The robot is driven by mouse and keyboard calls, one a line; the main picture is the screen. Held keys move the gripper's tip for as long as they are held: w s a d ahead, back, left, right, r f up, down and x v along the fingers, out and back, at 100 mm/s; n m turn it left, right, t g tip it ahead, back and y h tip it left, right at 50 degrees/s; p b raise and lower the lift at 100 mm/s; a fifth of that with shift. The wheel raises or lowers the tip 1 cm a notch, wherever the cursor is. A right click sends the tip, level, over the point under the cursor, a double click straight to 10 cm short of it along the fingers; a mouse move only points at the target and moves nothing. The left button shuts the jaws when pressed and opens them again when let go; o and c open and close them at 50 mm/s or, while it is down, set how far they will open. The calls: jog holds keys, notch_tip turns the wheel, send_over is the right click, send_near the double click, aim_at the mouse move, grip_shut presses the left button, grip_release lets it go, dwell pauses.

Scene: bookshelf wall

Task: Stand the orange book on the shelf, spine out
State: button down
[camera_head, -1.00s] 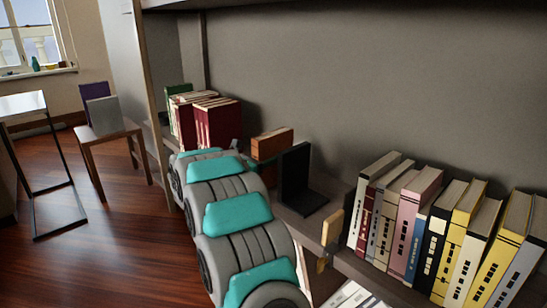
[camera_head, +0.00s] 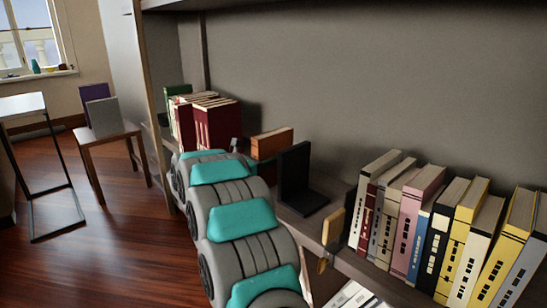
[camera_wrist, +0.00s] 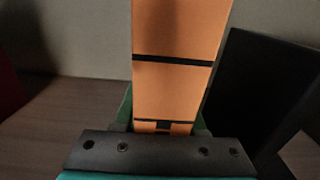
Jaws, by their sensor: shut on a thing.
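The orange book (camera_head: 271,143) stands on the shelf board (camera_head: 315,213) between the dark red books and a black bookend (camera_head: 296,178). In the wrist view the orange book (camera_wrist: 175,75) fills the middle, its spine with black bands facing my wrist. My gripper (camera_wrist: 168,128) is shut on the lower part of the book; the fingertips are mostly hidden by the book and the gripper body. I cannot tell whether the book's bottom touches the board. The black bookend (camera_wrist: 262,95) is close on the right.
Dark red and cream books (camera_head: 217,122) stand to the left of the orange book. A row of several books (camera_head: 430,235) leans at the right. A wooden upright (camera_head: 153,105) bounds the shelf at the left. A chair (camera_head: 108,135) with two books stands beyond.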

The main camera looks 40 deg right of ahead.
jog(key=shift+f, duration=0.15)
dwell(0.3)
jog(key=shift+c, duration=2)
grip_release()
jog(key=a, duration=0.7)
jog(key=shift+s+a, duration=0.3)
jog(key=shift+a, duration=0.1)
